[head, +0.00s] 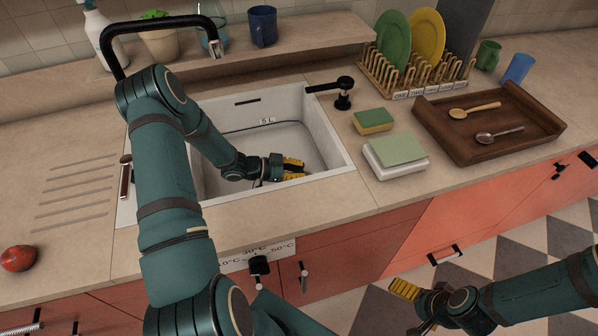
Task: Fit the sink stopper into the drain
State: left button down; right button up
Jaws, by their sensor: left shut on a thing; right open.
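The white sink basin (325,135) is set into the counter at the middle. My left gripper (298,171), with yellow-black fingers, is down inside it near the right part of the basin floor. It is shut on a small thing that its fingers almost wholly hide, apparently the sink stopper. The drain cannot be made out; the gripper and forearm cover part of the basin floor. My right gripper (408,308) is open and empty in front of the cabinets, below counter height.
A tomato (18,258) sits far left.

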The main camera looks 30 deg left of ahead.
pick_arm(q)
jog(key=shift+f+b, duration=0.7)
jog(key=shift+f, duration=0.3)
jog(key=c, duration=0.9)
grip_release()
jog(key=shift+r, duration=0.1)
notch_tip(320, 180, up, 10)
jog(key=shift+f, duration=0.1)
